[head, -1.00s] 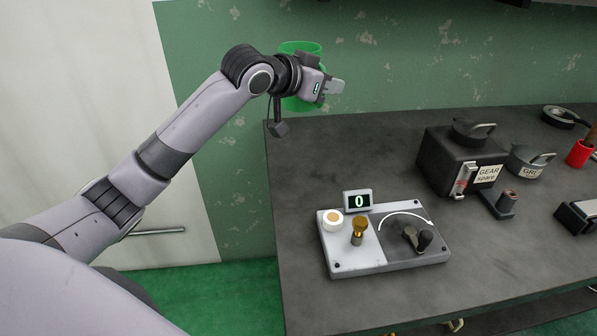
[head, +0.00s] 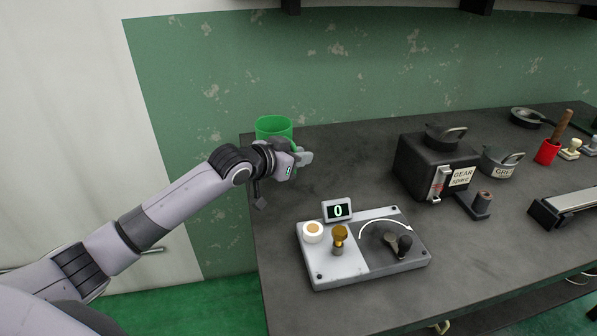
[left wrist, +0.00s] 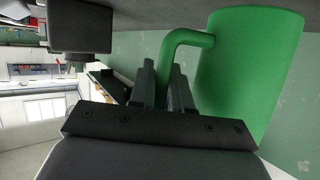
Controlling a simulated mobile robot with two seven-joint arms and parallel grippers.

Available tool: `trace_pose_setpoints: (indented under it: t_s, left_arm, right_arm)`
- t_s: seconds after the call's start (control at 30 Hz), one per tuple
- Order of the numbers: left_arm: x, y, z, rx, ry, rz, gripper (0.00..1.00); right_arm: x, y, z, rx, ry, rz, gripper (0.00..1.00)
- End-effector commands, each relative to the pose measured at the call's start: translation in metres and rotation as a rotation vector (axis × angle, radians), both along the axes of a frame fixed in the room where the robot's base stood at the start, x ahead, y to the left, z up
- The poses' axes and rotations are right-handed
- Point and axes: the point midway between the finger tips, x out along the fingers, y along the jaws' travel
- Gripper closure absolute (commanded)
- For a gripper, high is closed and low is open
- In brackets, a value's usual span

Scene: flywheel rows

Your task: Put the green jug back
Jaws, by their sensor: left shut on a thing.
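The green jug (head: 273,127) is at the far left corner of the dark table (head: 330,180), upright in the head view. My left gripper (head: 302,158) is shut on the jug's handle, in front of and to the right of its body. In the left wrist view the green jug (left wrist: 255,70) fills the right side, and its handle runs between the fingers of my left gripper (left wrist: 165,88). The jug's end is close to the grey surface at the top of that view; I cannot tell whether it touches. My right gripper is not in view.
A panel with a display reading 0 (head: 337,210), a brass knob (head: 340,238) and a black lever (head: 399,243) is at the table's front left. The table's back middle is clear.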

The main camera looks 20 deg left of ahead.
Motion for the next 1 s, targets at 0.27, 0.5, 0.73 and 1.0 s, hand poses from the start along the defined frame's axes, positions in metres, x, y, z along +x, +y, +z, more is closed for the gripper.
trace_pose_setpoints:
  t_s: [0.27, 0.5, 0.73, 1.0]
  left_arm:
    - [0.0, -0.001, -0.037, 0.0, 0.0, -0.001, 1.0]
    - [0.0, -0.001, -0.041, -0.001, -0.004, -0.001, 1.0]
    - [0.0, -0.001, -0.045, 0.0, -0.003, -0.001, 1.0]
    - [0.0, -0.001, -0.046, -0.001, 0.001, -0.001, 0.57]
  right_arm:
    - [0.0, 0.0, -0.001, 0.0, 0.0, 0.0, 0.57]
    - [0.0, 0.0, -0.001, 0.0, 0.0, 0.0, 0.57]
    - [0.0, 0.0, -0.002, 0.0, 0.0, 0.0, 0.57]
    - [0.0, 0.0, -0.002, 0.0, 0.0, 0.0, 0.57]
